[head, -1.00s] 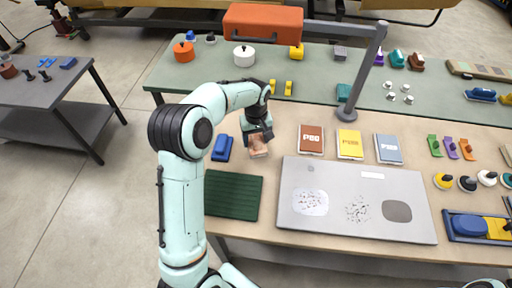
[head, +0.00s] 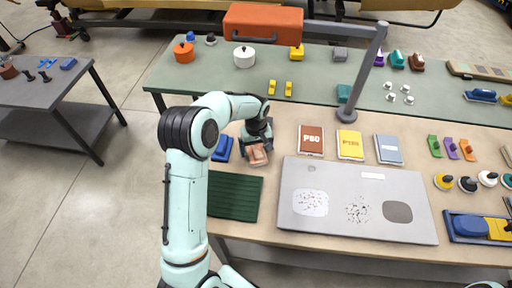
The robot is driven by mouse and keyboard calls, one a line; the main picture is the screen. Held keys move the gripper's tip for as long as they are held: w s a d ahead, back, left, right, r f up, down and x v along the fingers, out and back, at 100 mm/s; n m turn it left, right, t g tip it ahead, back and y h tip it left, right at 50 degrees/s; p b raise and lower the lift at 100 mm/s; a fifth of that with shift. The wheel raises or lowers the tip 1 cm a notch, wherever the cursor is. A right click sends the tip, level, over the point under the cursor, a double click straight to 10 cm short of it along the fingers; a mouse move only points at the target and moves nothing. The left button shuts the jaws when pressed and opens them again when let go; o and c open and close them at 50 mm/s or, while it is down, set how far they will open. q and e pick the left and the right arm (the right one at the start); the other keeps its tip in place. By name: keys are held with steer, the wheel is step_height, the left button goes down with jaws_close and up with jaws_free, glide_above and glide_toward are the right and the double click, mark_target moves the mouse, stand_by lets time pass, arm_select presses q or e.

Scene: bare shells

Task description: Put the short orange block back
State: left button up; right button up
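The short orange block (head: 257,155) is a small brownish-orange piece near the left end of the wooden bench top, just right of a blue block (head: 222,148). My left gripper (head: 257,147) points down at it from behind, with dark fingers on either side of the block. It appears shut on the block, though the contact is small in the picture. Whether the block touches the bench cannot be told. My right gripper is not in view.
A ribbed green mat (head: 233,196) lies in front of the block. A grey board (head: 357,235) lies to its right. Brown, yellow and blue-grey abrasive packs (head: 350,144) lie behind the board. A grey post (head: 366,72) rises behind them.

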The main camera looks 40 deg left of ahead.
mark_target(256, 147)
arm_select(q)
steer(key=shift+r, duration=0.1)
step_height(256, 147, up, 12)
steer(key=shift+p, duration=0.45)
stand_by(0.6)
